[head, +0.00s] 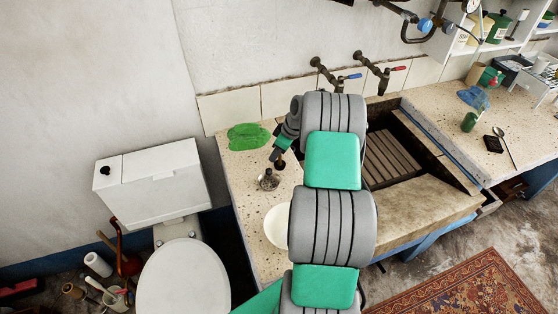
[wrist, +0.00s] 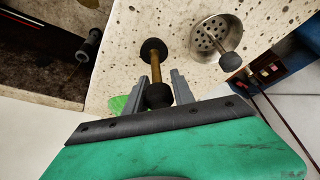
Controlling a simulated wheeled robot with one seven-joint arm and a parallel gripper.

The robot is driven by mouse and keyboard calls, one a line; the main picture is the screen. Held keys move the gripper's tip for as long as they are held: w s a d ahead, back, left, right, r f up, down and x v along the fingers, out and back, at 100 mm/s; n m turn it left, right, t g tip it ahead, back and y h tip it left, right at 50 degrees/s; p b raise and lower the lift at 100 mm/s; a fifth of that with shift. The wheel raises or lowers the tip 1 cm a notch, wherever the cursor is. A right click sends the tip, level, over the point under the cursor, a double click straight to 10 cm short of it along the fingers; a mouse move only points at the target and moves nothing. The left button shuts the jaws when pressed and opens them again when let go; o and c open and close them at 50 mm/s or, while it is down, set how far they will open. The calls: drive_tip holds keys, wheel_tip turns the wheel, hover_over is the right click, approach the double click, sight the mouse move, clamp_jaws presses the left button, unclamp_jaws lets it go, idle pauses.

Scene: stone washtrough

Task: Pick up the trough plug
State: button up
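What looks like the trough plug (wrist: 155,70) has a brass stem with a dark round knob at one end and a dark round base at the other. In the wrist view it sits over the pale speckled counter, its knob end toward me. My gripper (wrist: 160,78) has its two grey fingers apart, one on each side of the knob and lower stem. A small gap shows by the right finger; contact on the left is unclear. In the head view my gripper (head: 281,154) points down at the plug (head: 280,164) on the counter left of the trough, partly hidden by my arm.
A metal strainer (head: 268,180) with a dark knob stands close by; it also shows in the wrist view (wrist: 207,43). A white bowl (head: 276,226) and a green cloth (head: 248,136) lie on the same counter. The trough (head: 388,158) is to the right, beneath wall taps (head: 372,76).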

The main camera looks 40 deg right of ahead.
drive_tip(key=shift+d+f, duration=0.1)
drive_tip(key=shift+f, duration=0.05)
clamp_jaws()
